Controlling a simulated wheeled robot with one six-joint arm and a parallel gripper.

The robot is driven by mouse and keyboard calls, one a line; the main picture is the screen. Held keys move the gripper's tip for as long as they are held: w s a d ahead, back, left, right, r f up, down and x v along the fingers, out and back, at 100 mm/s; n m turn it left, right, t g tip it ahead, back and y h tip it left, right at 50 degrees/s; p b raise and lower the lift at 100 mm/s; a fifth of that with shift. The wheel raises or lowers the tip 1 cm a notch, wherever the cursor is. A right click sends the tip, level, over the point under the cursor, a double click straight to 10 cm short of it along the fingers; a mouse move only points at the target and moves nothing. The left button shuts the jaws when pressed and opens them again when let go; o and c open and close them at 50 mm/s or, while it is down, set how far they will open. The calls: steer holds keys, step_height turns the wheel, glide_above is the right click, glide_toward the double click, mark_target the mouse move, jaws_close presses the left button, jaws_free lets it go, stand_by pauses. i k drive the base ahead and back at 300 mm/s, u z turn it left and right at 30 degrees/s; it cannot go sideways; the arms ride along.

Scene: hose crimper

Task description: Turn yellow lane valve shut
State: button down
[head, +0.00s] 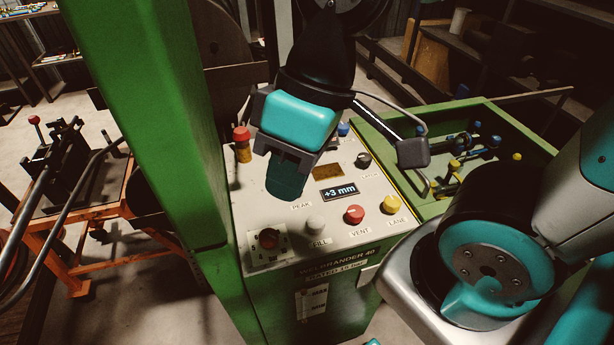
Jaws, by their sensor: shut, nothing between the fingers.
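A yellow knob (392,203) sits near the right edge of the sloping pale control panel (330,240), above a printed label that reads LANE. Its valve position cannot be read from here. My gripper (286,187) hangs over the left-middle part of the panel, pointing down, with its fingers shut and empty. It is well to the left of the yellow knob and apart from it. My gripper and wrist hide part of the panel's upper left.
A red VENT knob (354,214) is just left of the yellow one, then a white FILL knob (315,223). A display (339,192) reads +3 mm. A green post (150,120) stands left. A green tray (440,205) with several blue and yellow fittings lies right.

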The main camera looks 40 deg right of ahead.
mark_target(391, 203)
steer(key=u, duration=0.5)
steer(key=k, duration=1.2)
steer(key=z, duration=0.15)
steer(key=i, duration=0.75)
steer(key=z, duration=0.4)
